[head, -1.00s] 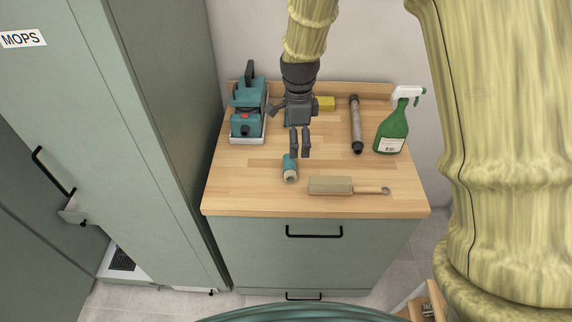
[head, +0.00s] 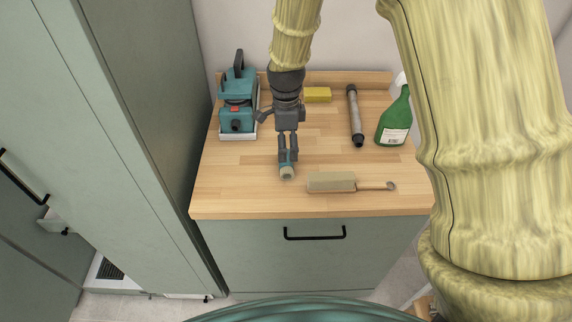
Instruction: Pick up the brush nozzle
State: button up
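A short teal piece with a pale round end (head: 287,172), which I take to be the brush nozzle, lies on the wooden countertop (head: 240,190) near its front left. My gripper (head: 288,158) points down over its far part, with one finger on each side and teal showing between them. The fingers hide part of the piece. I cannot tell whether they press on it. It appears to rest on the countertop.
A wooden-handled brush (head: 332,181) lies close on the right. A grey tube (head: 355,118), a green spray bottle (head: 394,120) and a yellow sponge (head: 318,94) are farther back. A teal machine (head: 238,100) stands at left beside a tall cabinet (head: 130,130).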

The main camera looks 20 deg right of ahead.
aim_at(286, 164)
jog(key=shift+s+f+p, duration=0.15)
jog(key=shift+f+p, duration=1.45)
jog(key=shift+f, duration=2.1)
jog(key=c, duration=0.9)
